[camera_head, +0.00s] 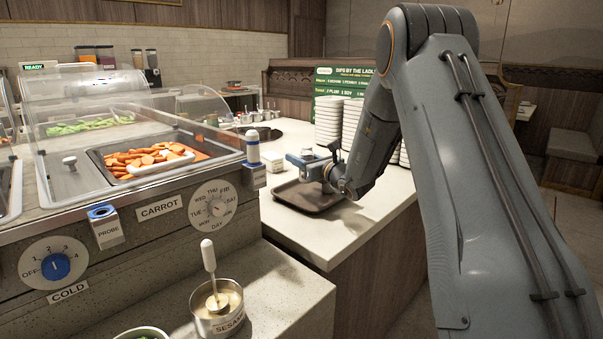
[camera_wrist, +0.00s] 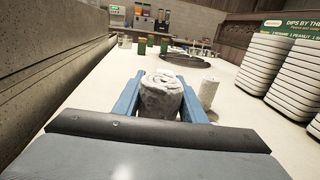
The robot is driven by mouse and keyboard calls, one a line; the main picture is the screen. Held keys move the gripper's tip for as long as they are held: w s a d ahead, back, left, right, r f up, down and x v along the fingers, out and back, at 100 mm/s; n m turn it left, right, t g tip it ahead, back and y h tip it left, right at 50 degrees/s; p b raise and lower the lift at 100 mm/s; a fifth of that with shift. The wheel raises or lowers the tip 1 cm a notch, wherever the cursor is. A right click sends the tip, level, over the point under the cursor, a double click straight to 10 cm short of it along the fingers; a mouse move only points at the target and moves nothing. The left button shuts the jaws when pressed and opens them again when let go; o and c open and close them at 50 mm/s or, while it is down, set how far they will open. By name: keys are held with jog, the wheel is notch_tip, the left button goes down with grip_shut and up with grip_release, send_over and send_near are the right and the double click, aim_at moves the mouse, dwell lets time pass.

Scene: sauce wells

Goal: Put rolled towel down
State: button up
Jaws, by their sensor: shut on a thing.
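The rolled towel (camera_wrist: 161,94) is a white-grey roll with its spiral end showing in the wrist view. My gripper (camera_wrist: 160,100) has its two blue fingers on either side of it and is shut on it. In the head view my gripper (camera_head: 308,160) is over the dark tray (camera_head: 312,198) on the white counter. The towel is hard to make out there. Whether the towel touches the surface below cannot be told. A second white roll (camera_wrist: 208,93) stands just right of the right finger in the wrist view.
Stacks of white dishes (camera_wrist: 275,62) stand to the right, by a green menu sign (camera_head: 340,80). The carrot well (camera_head: 145,158) and its counter wall lie to the left. A dark round inset (camera_wrist: 182,60) and several small jars are farther back.

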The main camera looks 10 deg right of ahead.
jog(key=shift+f, duration=2.3)
jog(key=shift+f, duration=0.1)
jog(key=o, duration=0.7)
jog(key=shift+o, duration=0.4)
jog(key=shift+s+d, duration=0.1)
jog(key=shift+s, duration=0.1)
jog(key=v, duration=1.1)
jog(key=shift+s+d, duration=0.1)
jog(key=shift+s, duration=0.2)
